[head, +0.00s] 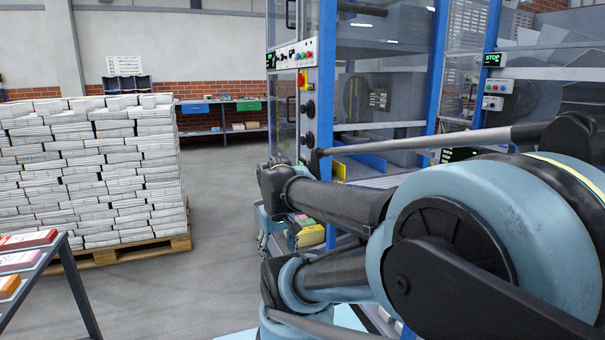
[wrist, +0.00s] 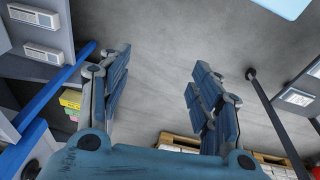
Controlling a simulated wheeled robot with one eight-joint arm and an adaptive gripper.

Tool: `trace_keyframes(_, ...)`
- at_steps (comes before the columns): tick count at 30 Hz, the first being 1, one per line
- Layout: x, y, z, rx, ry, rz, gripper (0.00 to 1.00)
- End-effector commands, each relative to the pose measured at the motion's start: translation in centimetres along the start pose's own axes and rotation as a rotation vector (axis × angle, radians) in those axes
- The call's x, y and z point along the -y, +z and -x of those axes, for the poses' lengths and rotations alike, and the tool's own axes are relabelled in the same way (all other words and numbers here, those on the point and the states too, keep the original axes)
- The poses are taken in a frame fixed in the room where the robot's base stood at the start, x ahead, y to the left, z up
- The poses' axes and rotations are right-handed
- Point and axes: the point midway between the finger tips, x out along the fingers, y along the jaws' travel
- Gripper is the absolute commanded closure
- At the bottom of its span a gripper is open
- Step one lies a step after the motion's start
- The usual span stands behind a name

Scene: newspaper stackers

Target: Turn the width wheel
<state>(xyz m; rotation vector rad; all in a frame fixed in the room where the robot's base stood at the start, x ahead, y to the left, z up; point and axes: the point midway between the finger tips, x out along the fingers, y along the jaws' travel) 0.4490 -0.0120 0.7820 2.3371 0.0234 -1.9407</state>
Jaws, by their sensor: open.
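Two black round knobs or wheels sit one above the other on the narrow control side of the blue-framed stacker, the upper wheel (head: 310,108) and the lower wheel (head: 309,138). I cannot tell which one is the width wheel. My gripper (wrist: 160,88) is open in the wrist view, its two blue jaws wide apart with nothing between them but grey floor beyond. Neither wheel can be made out in the wrist view. In the head view my arm reaches towards the stacker's base, below the wheels, and covers part of the machine.
A pallet of stacked newspapers (head: 90,165) stands at the left. A sloped rack (head: 72,275) is at the front left. A yellow box (head: 306,236) lies low by the stacker, close to my arm. Open floor (head: 215,220) lies between the pallet and the stacker.

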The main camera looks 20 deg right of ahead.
Motion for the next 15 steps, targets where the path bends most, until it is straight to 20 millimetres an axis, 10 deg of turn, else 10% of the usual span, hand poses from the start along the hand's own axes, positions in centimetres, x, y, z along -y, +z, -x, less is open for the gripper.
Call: trace_keyframes(15, -7.7, -13.0, 5.8, 0.106, 0.274, 0.356, 0.42)
